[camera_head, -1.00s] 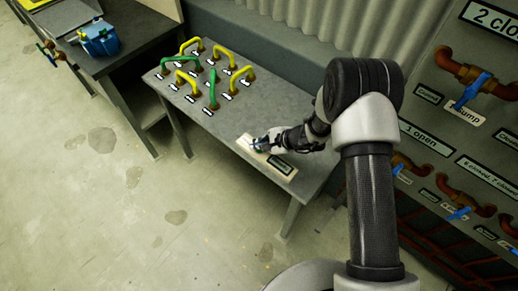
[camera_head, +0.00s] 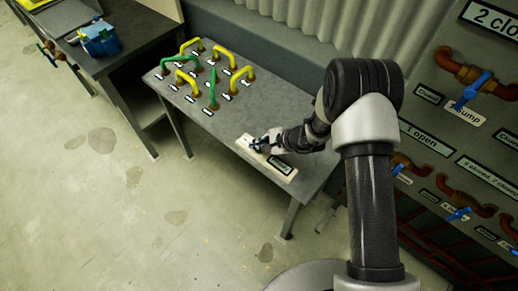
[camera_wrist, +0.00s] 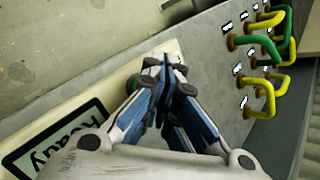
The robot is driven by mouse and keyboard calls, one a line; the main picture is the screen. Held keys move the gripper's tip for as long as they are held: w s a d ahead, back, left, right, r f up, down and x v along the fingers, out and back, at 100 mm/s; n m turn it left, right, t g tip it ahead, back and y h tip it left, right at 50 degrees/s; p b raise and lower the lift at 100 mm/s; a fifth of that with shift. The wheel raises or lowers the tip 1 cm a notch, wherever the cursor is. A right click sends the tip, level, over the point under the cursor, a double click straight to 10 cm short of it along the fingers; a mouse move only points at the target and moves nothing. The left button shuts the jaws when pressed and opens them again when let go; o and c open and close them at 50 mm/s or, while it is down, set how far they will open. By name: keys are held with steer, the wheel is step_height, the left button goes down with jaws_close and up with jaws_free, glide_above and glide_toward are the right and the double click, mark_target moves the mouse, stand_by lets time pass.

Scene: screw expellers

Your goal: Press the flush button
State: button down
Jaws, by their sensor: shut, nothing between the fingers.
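A pale control panel (camera_head: 244,141) lies on the grey table's near right part. It also shows in the wrist view (camera_wrist: 105,82). Its dark-framed display (camera_head: 281,167) reads "Ready" in the wrist view (camera_wrist: 58,138). My gripper (camera_head: 258,144) is over the panel, to the left of the display in the head view. In the wrist view my gripper (camera_wrist: 168,78) has its blue-and-black fingers together, with nothing held.
Yellow and green pipe handles (camera_head: 215,87) stand on the table's far left part. A wall panel with red-brown pipes and blue valves (camera_head: 472,90) is at right. A dark bench (camera_head: 112,61) with a blue object (camera_head: 99,39) is at upper left. The floor at left is clear.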

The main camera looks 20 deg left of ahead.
mark_target(258, 152)
steer(key=shift+f, duration=0.15)
steer(key=shift+f+b, duration=0.3)
steer(key=shift+b, duration=0.4)
steer(key=shift+f+b, duration=0.45)
steer(key=shift+b, duration=0.15)
stand_by(0.4)
stand_by(0.3)
steer(key=shift+r, duration=0.9)
steer(key=shift+r+p, duration=1.4)
steer(key=shift+r, duration=1.1)
